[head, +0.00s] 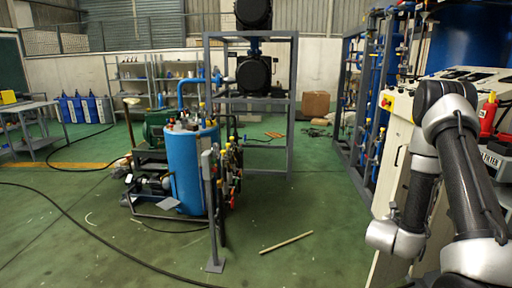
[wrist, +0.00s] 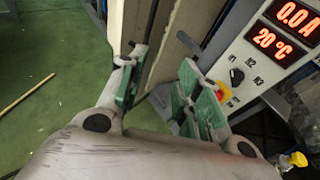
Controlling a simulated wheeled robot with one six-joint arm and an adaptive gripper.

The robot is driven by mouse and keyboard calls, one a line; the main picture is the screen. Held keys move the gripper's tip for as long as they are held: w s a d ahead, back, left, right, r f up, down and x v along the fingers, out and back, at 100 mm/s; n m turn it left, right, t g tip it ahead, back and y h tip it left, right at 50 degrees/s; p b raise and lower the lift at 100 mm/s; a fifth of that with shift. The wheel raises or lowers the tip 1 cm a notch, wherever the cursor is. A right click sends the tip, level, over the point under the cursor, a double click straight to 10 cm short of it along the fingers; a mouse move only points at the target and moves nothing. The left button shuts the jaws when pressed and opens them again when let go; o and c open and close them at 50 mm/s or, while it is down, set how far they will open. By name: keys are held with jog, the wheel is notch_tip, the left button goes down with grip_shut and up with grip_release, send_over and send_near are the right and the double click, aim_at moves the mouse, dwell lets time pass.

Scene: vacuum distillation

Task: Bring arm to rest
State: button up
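My arm (head: 470,185) is at the right of the head view, bent, with its elbow raised in front of a pale control cabinet. My gripper's fingers cannot be made out in the head view. In the wrist view my gripper (wrist: 163,88) is open, its two green-padded fingers spread well apart. Nothing is between the fingers. Behind them are green floor and a pale cabinet edge.
The pale cabinet (head: 397,150) stands close beside my arm. A panel with red displays (wrist: 285,35) is at the wrist view's upper right. A blue tank (head: 190,165) stands left of centre. A stick (head: 286,243) and a black cable (head: 100,238) lie on the floor.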

jog(key=s+d+r+m+g+h, duration=0.35)
jog(key=s+d+m+g, duration=0.65)
jog(key=s, duration=0.4)
jog(key=s+r+m+g+y, duration=0.3)
jog(key=s+r+m+g, duration=0.2)
jog(key=s+r, duration=0.2)
jog(key=s+a+r+m+t+y, duration=0.3)
jog(key=a+r, duration=0.3)
jog(key=a, duration=0.2)
jog(key=s+a+r+m+t+y, duration=0.3)
jog(key=s+a+r+m+y, duration=0.1)
jog(key=a+r, duration=0.3)
jog(key=s+a+r+m+t+y, duration=0.3)
jog(key=a+r, duration=0.4)
jog(key=a, duration=0.4)
jog(key=shift+s+a+m+t+y, duration=0.15)
jog(key=shift+m+t+y, duration=0.25)
jog(key=shift+m+y, duration=0.4)
